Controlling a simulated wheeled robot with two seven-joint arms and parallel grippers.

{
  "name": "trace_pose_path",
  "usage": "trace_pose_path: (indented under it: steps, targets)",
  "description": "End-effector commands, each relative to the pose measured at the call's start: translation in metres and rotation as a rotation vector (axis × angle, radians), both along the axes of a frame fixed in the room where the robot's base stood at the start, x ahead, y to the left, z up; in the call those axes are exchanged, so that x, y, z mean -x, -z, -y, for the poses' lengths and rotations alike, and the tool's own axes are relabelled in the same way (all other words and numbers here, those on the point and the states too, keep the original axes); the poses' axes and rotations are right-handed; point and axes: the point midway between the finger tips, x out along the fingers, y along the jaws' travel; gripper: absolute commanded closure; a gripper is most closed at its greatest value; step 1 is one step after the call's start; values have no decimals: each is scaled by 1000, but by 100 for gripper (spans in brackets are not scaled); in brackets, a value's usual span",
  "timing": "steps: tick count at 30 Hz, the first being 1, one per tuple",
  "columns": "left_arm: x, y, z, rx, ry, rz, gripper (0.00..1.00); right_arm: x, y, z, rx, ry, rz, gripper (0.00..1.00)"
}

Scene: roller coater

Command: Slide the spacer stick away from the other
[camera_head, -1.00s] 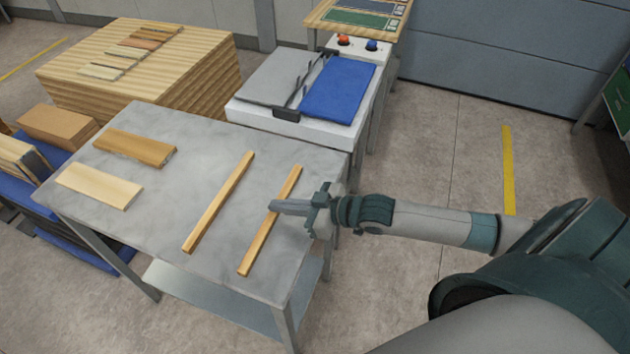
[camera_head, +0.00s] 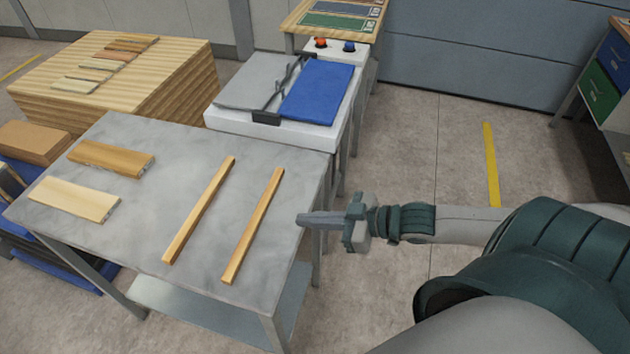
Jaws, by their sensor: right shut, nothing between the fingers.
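Two thin wooden spacer sticks lie roughly side by side on the grey metal table (camera_head: 150,215), with a gap between them. The left spacer stick (camera_head: 200,208) and the right spacer stick (camera_head: 253,225) both slant up to the right. The right one lies nearer the table's right edge. My right gripper (camera_head: 303,218) is shut and empty. It is to the right of the right stick, apart from it, by the table's right edge. My left gripper is not in view.
A brown board (camera_head: 112,158) and a pale board (camera_head: 75,199) lie on the table's left part. Behind stands a white machine with a blue panel (camera_head: 317,93). A wooden stack (camera_head: 60,65) with several sample strips is at back left. Floor at right is clear.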

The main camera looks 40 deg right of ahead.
Motion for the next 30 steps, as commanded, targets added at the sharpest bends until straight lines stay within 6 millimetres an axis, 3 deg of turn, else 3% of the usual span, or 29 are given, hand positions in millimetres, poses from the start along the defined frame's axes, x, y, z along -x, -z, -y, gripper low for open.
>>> trace_pose_path:
  steps: [8,30]
  targets:
    - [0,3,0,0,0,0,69,9,0,6,-1,-2,0,100]
    - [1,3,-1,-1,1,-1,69,9,0,7,-1,-2,0,100]
